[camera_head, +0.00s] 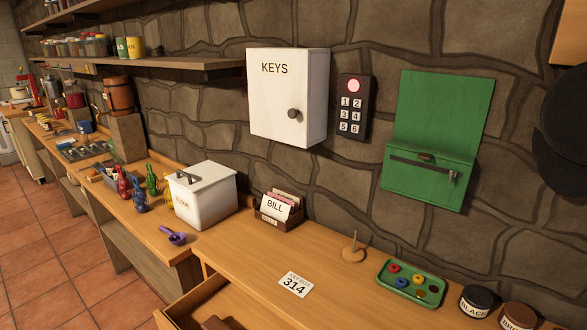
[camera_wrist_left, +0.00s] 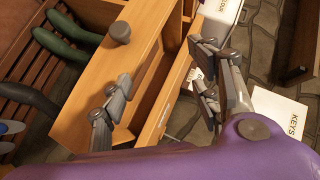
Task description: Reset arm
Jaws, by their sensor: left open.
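My left gripper (camera_wrist_left: 160,66) shows in the left wrist view, with its grey jointed fingers spread apart and nothing between them. Behind the fingers is a wooden drawer with a round dark knob (camera_wrist_left: 119,32). The purple shape along the bottom of that view belongs to my own arm. Neither gripper shows in the head view. My right gripper is in neither view.
In the head view, a drawer (camera_head: 178,315) stands open under the wooden counter (camera_head: 240,258). A white KEYS cabinet (camera_head: 280,95), a keypad (camera_head: 355,105) and a green wall box (camera_head: 430,175) hang above. A flour box (camera_head: 203,200), card holder (camera_head: 273,217) and green tray (camera_head: 422,295) stand on the counter.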

